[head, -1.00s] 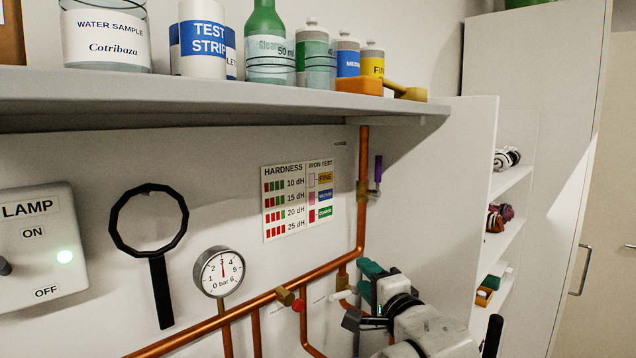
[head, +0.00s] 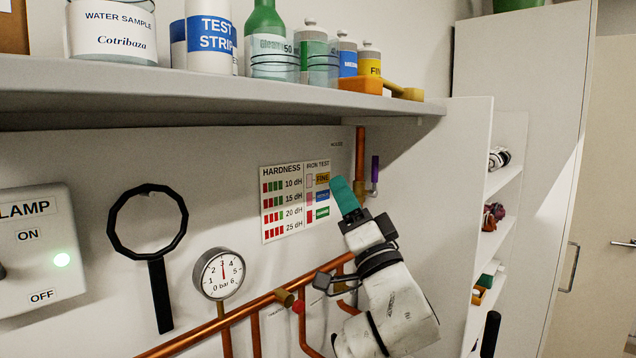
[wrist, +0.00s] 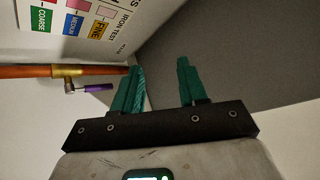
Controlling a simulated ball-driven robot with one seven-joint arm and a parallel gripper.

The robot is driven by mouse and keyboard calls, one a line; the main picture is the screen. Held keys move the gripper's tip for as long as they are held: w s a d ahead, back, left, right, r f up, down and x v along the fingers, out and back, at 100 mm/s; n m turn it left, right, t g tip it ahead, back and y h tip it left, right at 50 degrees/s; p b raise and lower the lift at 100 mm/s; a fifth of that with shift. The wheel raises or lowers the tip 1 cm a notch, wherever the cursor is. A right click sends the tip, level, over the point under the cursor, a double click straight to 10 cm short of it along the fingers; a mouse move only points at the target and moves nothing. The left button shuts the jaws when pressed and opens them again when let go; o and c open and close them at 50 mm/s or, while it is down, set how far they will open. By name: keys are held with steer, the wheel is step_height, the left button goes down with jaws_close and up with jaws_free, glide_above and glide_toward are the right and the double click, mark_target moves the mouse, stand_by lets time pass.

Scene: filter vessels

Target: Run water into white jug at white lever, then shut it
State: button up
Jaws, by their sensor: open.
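My gripper (head: 345,194) is raised in front of the wall, its teal fingers pointing up beside the hardness chart. In the wrist view its two fingers (wrist: 160,70) stand apart with nothing between them. The white lever is not clear now; my arm covers the pipe area where a white handle showed earlier. The white jug is not in either view. A purple lever (head: 375,169) sits on the upright copper pipe, just right of my fingertips; it also shows in the wrist view (wrist: 98,88), left of the fingers.
A shelf (head: 200,92) with jars and bottles overhangs the wall. Below are a copper pipe (head: 240,308), a pressure gauge (head: 219,273), a red knob (head: 299,307), a magnifier (head: 148,225) and a lamp switch box (head: 38,247). A side panel (head: 450,180) stands to the right.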

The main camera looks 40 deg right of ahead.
steer(key=a+r+n+t+y, duration=0.3)
steer(key=a+n+y, duration=0.2)
steer(key=n+y, duration=0.2)
steer(key=shift+w+a+r+n+t, duration=0.2)
steer(key=shift+a+r+n+t, duration=0.15)
steer(key=shift+n, duration=0.25)
steer(key=shift+f, duration=0.1)
